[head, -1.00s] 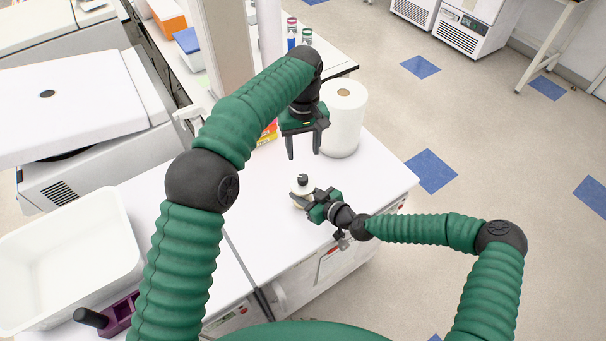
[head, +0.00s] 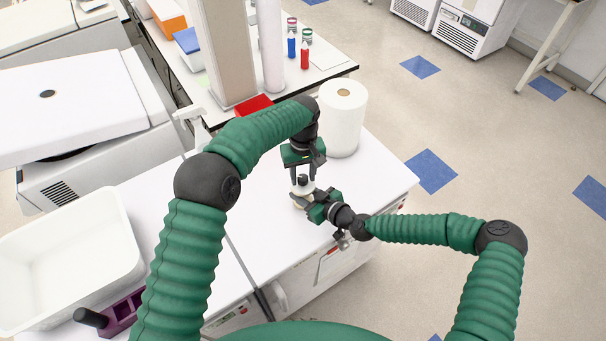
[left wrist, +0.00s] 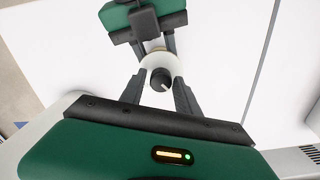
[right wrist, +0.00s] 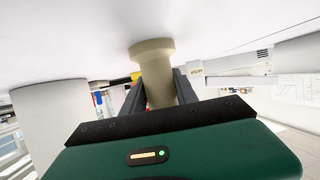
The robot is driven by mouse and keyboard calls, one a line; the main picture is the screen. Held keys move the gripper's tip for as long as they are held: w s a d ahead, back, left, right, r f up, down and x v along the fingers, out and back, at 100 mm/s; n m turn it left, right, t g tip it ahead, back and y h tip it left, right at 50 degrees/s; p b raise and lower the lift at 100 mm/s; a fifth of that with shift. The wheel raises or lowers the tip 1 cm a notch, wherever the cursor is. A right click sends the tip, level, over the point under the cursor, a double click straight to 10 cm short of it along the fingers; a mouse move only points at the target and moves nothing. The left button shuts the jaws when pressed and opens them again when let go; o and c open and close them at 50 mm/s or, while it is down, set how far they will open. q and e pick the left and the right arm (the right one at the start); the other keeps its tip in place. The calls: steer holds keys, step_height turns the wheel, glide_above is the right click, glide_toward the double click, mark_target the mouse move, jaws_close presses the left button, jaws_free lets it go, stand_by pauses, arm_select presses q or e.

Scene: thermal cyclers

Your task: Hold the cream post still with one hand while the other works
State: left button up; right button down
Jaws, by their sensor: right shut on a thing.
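The cream post (head: 298,203) stands upright on the white bench, with a white round cap (head: 296,190) and a black knob (head: 303,179) on top. My right gripper (head: 311,205) is shut on the post from the side; the right wrist view shows the post (right wrist: 157,75) between its fingers, its wide end against the bench. My left gripper (head: 304,178) points down from above, fingers apart on either side of the cap and knob. The left wrist view shows the cap (left wrist: 152,64) between those fingertips; whether they touch it I cannot tell.
A white paper roll (head: 343,120) stands close behind my left gripper. A white tub (head: 70,250) and a purple rack (head: 125,312) are at the left. Red and blue bottles (head: 304,56) stand on the back bench. The bench right of the post is clear.

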arm_select(q)
jaws_close()
steer(key=shift+d, duration=0.1)
steer(key=m, duration=0.4)
steer(key=shift+m, duration=0.3)
steer(key=m, duration=0.4)
steer(key=shift+m, duration=0.3)
steer(key=m, duration=0.4)
steer(key=shift+r, duration=0.1)
arm_select(e)
steer(key=shift+s, duration=0.1)
arm_select(q)
steer(key=shift+w+m, duration=0.1)
steer(key=shift+m, duration=2.3)
arm_select(e)
steer(key=shift+a, duration=0.1)
arm_select(q)
steer(key=shift+o, duration=1.8)
jaws_free()
